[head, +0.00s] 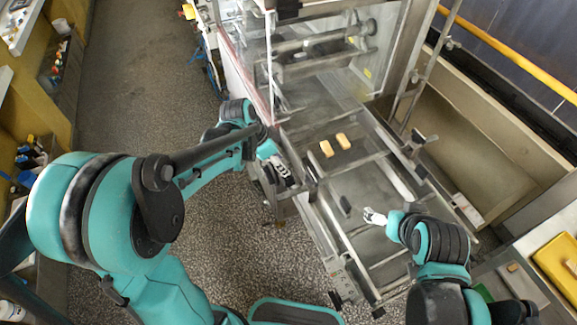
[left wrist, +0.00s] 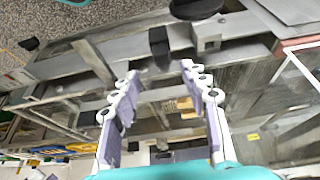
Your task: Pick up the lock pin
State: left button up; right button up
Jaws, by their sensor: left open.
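A small black upright piece (head: 311,184) on the near side rail of the metal frame may be the lock pin; I cannot be sure. In the left wrist view a black block (left wrist: 159,46) stands on that rail, ahead of and between my fingertips. My left gripper (head: 284,171) is open and empty beside the rail, apart from the black piece. Its spread fingers also show in the left wrist view (left wrist: 160,72). My right gripper (head: 370,216) is over the frame's lower part; whether its jaws are open is too small to tell.
Two yellowish bars (head: 335,145) lie on the mesh bed inside the frame. A dark block (head: 345,205) lies near my right gripper. A clear-sided machine housing (head: 320,45) stands behind. A yellow tray (head: 560,262) is at the right. The speckled floor (head: 150,60) is open at the left.

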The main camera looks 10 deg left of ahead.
pick_arm(q)
jog(key=b+x, duration=0.1)
jog(key=x, duration=0.4)
jog(key=shift+w+f+b, duration=0.2)
jog(key=shift+f+b, duration=0.15)
jog(key=shift+f, duration=0.05)
jog(key=shift+r, duration=0.1)
jog(key=shift+c, duration=0.3)
grip_shut()
